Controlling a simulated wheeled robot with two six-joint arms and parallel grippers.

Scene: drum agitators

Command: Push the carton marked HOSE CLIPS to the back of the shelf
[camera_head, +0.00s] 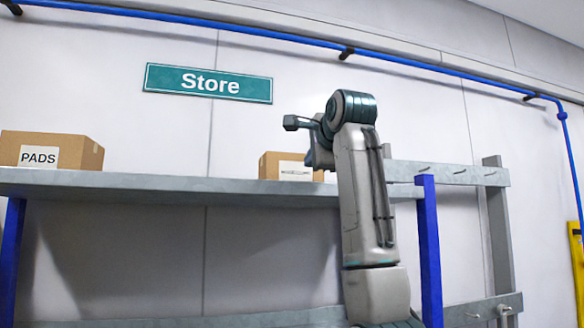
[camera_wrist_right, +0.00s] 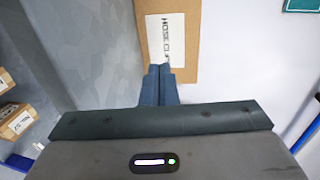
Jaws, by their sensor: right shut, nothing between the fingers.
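The HOSE CLIPS carton (camera_head: 270,166) is a small brown box with a white label, standing on the grey shelf (camera_head: 150,183) under the Store sign. In the head view its label is too small to read and its right side is partly hidden by my right arm. In the right wrist view the carton (camera_wrist_right: 185,62) shows its label, partly cut off. My right gripper (camera_head: 314,157) is raised at shelf height in front of the carton's right part. Its fingers (camera_wrist_right: 158,70) are shut and empty, with tips over the label's lower end; I cannot tell whether they touch.
A PADS carton (camera_head: 75,150) stands on the same shelf at the far left. The shelf between the two cartons is clear. A blue post (camera_head: 429,250) holds the shelf's right end. Other labelled cartons (camera_wrist_right: 18,120) show at the left of the wrist view.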

